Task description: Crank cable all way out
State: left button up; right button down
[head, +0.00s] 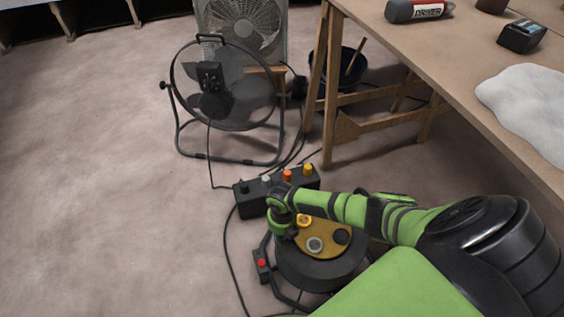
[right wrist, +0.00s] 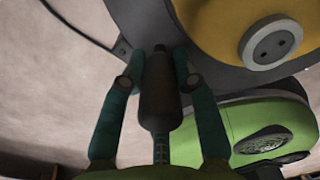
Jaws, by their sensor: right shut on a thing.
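The cable reel (head: 318,272) stands on the floor at the lower middle of the head view, with a yellow face and a dark drum. Its yellow face with a grey round socket (right wrist: 270,42) fills the upper right of the right wrist view. My right gripper (head: 282,222) is at the left edge of the reel's top. In the right wrist view its two fingers stand on either side of a dark upright crank handle (right wrist: 160,90) and are shut on it. The cable (head: 229,245) runs on the floor left of the reel. My left gripper is not in view.
A black box with coloured knobs (head: 252,203) stands just behind the reel. A floor fan (head: 222,95) stands farther back, with a box fan (head: 242,22) behind it. A wooden workbench (head: 455,75) fills the right. The floor at left is clear.

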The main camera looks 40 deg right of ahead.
jog(key=shift+s+a+f, duration=0.1)
jog(key=shift+a, duration=0.05)
jog(key=c, duration=0.9)
grip_release()
jog(key=shift+c, duration=0.2)
jog(key=shift+r, duration=0.65)
notch_tip(320, 180, up, 11)
jog(key=shift+f, duration=0.1)
